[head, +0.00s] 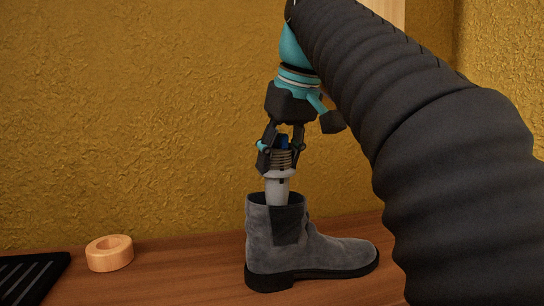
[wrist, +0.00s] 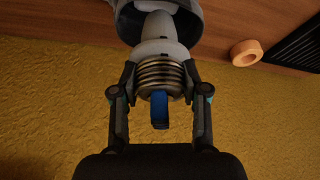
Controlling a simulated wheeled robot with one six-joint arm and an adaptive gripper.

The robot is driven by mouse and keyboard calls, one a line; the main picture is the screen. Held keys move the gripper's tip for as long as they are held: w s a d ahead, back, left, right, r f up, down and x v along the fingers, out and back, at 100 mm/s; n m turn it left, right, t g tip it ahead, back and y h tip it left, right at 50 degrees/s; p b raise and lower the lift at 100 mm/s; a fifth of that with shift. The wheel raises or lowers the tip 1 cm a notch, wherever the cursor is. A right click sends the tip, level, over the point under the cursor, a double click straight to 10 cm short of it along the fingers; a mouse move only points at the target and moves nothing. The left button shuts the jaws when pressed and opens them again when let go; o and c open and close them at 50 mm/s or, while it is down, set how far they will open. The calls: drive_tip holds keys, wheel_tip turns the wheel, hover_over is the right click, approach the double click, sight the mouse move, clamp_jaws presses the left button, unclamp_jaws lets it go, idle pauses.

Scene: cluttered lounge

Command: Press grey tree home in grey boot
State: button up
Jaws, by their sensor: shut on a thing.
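The grey boot (head: 330,254) stands upright on a brown wooden surface, its toe pointing right and its shaft opening up. The grey tree (head: 278,186) is upright, with a pale grey body, a ribbed metallic spring section and a blue part on top. Its lower end goes into the boot's mouth and is hidden there. My gripper (head: 279,158) is above the boot, shut on the tree around the spring section. In the wrist view my gripper (wrist: 160,88) has a finger on each side of the tree (wrist: 160,50), which runs into the opening of the boot (wrist: 190,18).
A round wooden ring (head: 109,253) lies on the wooden surface (head: 190,275) left of the boot. A black ridged item (head: 30,278) lies at the far left. A textured yellow wall (head: 130,120) stands close behind the boot. The surface between ring and boot is clear.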

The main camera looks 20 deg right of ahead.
sight(282, 166)
drive_tip(key=shift+f+b, duration=1.4)
drive_tip(key=shift+f, duration=0.5)
drive_tip(key=o, duration=1.3)
drive_tip(key=shift+v, duration=3.75)
drive_tip(key=shift+a, duration=0.1)
